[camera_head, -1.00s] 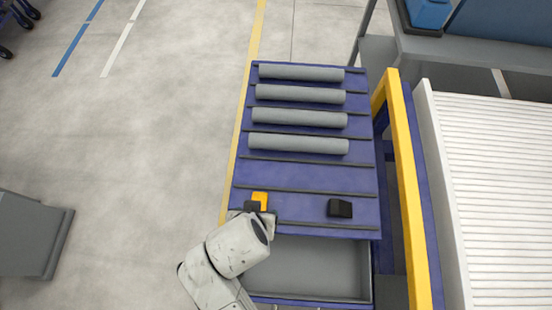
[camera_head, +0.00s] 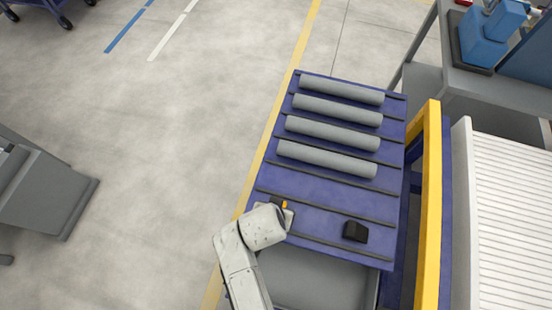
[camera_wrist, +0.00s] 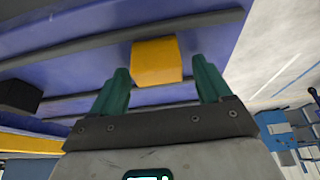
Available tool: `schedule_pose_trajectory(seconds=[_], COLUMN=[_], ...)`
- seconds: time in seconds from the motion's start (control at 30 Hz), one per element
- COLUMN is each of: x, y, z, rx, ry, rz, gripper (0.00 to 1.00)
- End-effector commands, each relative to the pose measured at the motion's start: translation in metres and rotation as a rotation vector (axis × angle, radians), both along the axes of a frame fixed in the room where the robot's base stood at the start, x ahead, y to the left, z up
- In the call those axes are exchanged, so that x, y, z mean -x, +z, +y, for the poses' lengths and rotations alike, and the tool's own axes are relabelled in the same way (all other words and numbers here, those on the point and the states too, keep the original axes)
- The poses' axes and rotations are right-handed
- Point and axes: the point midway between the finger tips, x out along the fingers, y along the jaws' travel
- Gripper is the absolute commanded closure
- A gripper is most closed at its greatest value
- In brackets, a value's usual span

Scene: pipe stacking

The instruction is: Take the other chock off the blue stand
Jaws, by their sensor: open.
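The blue stand (camera_head: 330,193) has a sloped top with dark cross ribs. A yellow-orange chock (camera_head: 284,204) lies at its lower left, mostly hidden by my arm. In the wrist view the yellow chock (camera_wrist: 157,62) shows clearly beyond and between my two green fingertips. A black chock (camera_head: 355,231) sits at the stand's lower right; it also shows at the left edge of the wrist view (camera_wrist: 18,96). My gripper (camera_wrist: 160,72) is open, with a gap visible on each side of the yellow chock. I cannot tell how deep the fingers reach around it.
Several grey pipes (camera_head: 328,159) lie across the stand's upper part. A grey tray (camera_head: 315,280) is below its near edge. A yellow rail (camera_head: 431,200) and a white ribbed surface (camera_head: 510,210) stand to the right. Open floor (camera_head: 150,140) lies left.

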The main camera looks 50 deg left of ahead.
Motion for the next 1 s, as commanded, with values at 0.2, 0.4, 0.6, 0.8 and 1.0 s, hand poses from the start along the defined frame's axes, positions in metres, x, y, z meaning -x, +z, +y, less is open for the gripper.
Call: schedule_pose_trajectory(seconds=[0.2, 0.4, 0.6, 0.8, 1.0], x=[-0.0015, -0.0013, -0.0012, -0.0012, -0.0013], y=[-0.0031, -0.0030, -0.0030, -0.0030, -0.0027], z=[0.0011, 0.0009, 0.0008, 0.0008, 0.0009], rx=[-0.002, -0.001, -0.001, -0.001, -0.001], ry=[0.000, 0.000, 0.000, 0.000, 0.000], rz=[-0.001, 0.000, -0.001, -0.001, -0.002], gripper=[0.22, 0.34, 0.53, 0.72, 0.81])
